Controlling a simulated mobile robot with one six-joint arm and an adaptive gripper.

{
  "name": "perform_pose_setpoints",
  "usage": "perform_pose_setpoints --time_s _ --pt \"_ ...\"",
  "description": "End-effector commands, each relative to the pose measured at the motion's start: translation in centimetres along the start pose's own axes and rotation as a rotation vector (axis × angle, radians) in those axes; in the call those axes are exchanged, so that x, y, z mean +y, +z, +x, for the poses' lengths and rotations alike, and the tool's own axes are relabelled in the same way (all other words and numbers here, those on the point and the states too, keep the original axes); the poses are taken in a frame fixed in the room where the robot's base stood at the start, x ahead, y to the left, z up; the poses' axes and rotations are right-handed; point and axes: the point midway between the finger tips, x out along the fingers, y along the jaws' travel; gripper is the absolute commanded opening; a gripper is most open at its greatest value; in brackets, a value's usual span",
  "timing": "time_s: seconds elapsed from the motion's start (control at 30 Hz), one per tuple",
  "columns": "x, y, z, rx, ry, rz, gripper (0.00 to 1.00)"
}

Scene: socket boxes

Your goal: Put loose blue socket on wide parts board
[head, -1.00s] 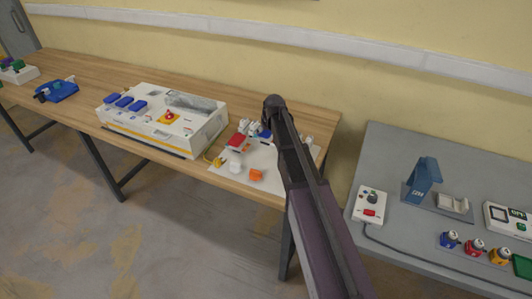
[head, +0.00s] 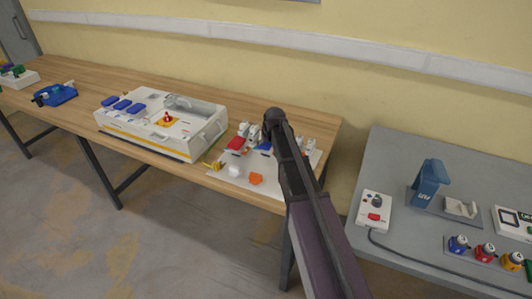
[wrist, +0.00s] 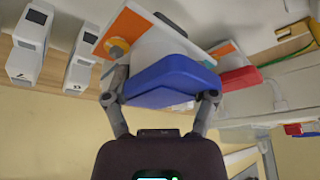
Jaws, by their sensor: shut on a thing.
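The blue socket (wrist: 170,80) is a flat blue block with a pale underside, held between the two fingers of my gripper (wrist: 162,97) in the wrist view. A bit of blue (head: 265,146) shows beside my arm in the head view. There my arm hides most of my gripper. The wide white parts board (head: 232,184) lies at the right end of the wooden table, below and around my gripper. It carries a red block (head: 236,143), an orange part (head: 256,179) and a white round part (head: 234,171). I cannot tell whether the blue socket touches the board.
A big white box (head: 150,138) with blue caps stands left of the board. White pieces stand behind the board; two show in the wrist view (wrist: 80,61). A grey table (head: 405,235) on the right holds a blue stand (head: 428,180) and several coloured sockets.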

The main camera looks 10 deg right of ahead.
Motion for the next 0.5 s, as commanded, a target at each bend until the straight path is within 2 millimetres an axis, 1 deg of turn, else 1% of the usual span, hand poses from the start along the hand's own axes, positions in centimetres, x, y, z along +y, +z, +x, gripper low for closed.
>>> perform_pose_setpoints --time_s 0.5 --pt "0.1 1.4 3.3 0.000 0.000 0.001 0.20"
